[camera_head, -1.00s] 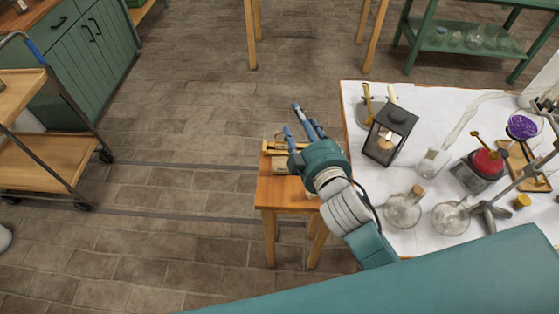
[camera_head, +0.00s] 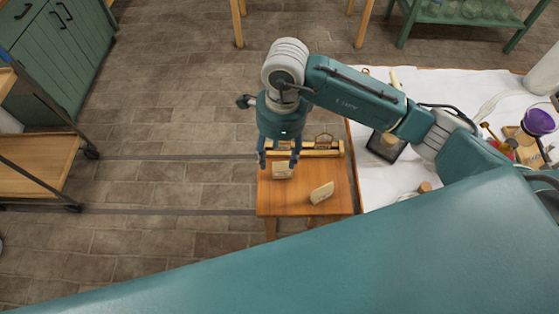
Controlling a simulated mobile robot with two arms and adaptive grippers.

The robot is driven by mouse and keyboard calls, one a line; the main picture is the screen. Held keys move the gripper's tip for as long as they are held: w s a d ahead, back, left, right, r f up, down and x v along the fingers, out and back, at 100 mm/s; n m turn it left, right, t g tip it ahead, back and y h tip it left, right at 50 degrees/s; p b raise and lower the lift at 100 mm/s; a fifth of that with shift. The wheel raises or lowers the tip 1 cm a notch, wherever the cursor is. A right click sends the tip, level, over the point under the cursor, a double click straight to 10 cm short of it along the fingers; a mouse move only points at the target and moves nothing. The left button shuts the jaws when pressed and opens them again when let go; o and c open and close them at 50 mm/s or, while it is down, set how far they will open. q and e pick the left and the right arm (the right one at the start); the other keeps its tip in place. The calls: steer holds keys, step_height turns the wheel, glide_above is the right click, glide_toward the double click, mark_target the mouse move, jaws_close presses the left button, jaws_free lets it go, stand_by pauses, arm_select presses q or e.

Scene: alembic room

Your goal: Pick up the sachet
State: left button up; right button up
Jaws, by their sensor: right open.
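A small cream sachet-like packet (camera_head: 283,171) with dark marks stands on the small wooden table (camera_head: 285,199). My right gripper (camera_head: 278,163) is open and points down over it, one finger to each side; whether the fingers touch it I cannot tell. A second cream packet (camera_head: 322,193) leans or lies tilted farther right on the same table, clear of the gripper. Which of the two is the sachet I cannot tell for certain. My left gripper is not in view.
A wooden rack (camera_head: 325,150) runs along the small table's back edge, close behind the gripper. The floor to the left is open, with a wooden cart (camera_head: 40,165).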

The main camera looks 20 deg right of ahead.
mark_target(283, 167)
steer(key=shift+w+d+h, duration=0.2)
steer(key=shift+d+h, duration=0.2)
steer(key=shift+d, duration=0.4)
step_height(283, 167, down, 5)
steer(key=shift+s+d+f+p, duration=0.1)
steer(key=shift+p, duration=0.65)
steer(key=f+p, duration=0.2)
steer(key=f, duration=0.2)
steer(key=shift+w, duration=0.2)
steer(key=shift+f, duration=0.6)
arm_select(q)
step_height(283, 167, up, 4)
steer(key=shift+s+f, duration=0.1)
arm_select(e)
steer(key=c, duration=1.1)
